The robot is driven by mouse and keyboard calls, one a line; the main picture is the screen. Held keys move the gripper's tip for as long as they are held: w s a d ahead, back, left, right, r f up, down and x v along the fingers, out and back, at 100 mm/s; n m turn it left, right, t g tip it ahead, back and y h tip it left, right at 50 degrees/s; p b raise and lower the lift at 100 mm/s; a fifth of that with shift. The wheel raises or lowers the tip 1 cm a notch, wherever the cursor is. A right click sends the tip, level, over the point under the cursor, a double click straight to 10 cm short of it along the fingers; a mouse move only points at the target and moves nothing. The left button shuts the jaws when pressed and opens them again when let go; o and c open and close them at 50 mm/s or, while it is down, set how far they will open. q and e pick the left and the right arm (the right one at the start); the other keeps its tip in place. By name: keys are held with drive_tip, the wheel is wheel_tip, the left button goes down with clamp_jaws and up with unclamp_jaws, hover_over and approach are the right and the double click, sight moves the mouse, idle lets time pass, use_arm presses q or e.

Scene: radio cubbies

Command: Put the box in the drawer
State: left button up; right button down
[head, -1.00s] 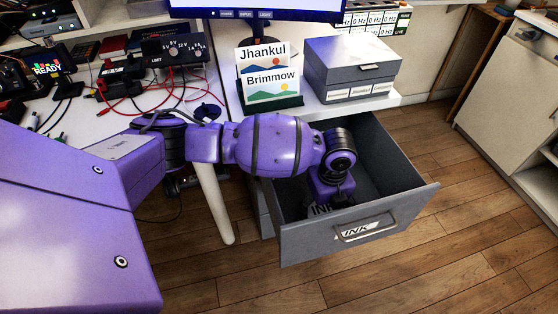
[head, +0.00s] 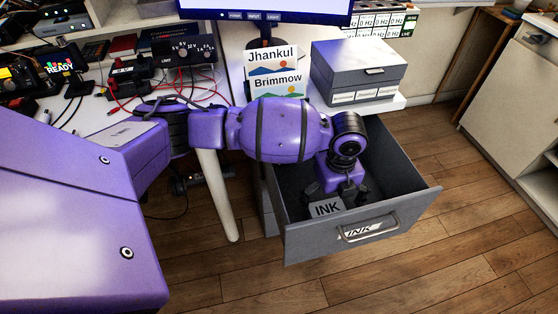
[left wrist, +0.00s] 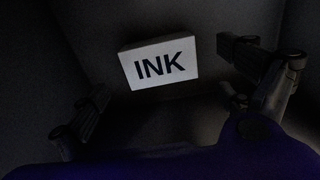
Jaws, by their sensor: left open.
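The box, small and pale with INK printed on it (head: 326,209), lies inside the open drawer (head: 400,217), near its front left. The same box shows in the left wrist view (left wrist: 160,63), beyond and between the fingers, with no finger touching it there. The drawer is grey, with a bar handle and its own INK label on the front. My left gripper (head: 343,192) reaches down into the drawer beside the box; in the left wrist view its fingers (left wrist: 165,85) are spread apart and empty. My right gripper is in neither view.
A grey lidded storage box (head: 358,72) stands on the desk above the drawer. Cards (head: 278,77) stand beside it. Cables and electronic devices (head: 190,55) cover the desk's left part. The wooden floor (head: 470,240) right of the drawer is clear.

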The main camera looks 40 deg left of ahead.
sight(328, 209)
use_arm(q)
wheel_tip(328, 209, up, 7)
drive_tip(key=p, duration=0.1)
idle(0.8)
